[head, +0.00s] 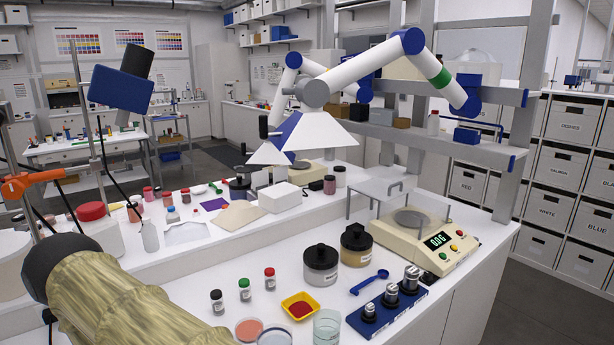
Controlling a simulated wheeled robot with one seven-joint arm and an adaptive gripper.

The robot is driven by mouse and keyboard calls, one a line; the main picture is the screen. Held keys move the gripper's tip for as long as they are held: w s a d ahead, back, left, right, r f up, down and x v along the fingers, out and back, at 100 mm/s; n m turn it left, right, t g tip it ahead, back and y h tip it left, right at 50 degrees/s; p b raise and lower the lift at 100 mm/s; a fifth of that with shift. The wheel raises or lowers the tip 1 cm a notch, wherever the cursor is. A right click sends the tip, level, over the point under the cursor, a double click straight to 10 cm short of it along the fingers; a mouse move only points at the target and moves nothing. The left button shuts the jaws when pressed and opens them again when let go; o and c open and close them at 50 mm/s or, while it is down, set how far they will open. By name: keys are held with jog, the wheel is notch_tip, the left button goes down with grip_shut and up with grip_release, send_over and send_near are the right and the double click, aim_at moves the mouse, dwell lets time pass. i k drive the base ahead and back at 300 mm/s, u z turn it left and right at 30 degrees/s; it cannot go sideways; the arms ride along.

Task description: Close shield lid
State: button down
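A cream balance (432,247) stands on the right part of the white bench, its green display lit and seeming to read about 0.0. Its round grey pan (410,219) holds nothing that I can see. A flat pale shield lid (372,190) with a small bar handle (397,190) lies level above the balance's back left. It reaches out past the balance's left side, leaving the pan's front and right open from above. Thin posts stand below the lid and at the pan's right. The clear shield walls are hard to make out. My gripper is not in view.
White extraction hoods (320,132) hang behind. A shelf upright (507,150) rises at the back right. A khaki-sleeved arm part (125,300) fills the lower left.

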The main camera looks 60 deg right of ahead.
aim_at(377, 188)
jog(key=u, duration=0.45)
jog(key=k, duration=1.55)
jog(key=z, duration=1.9)
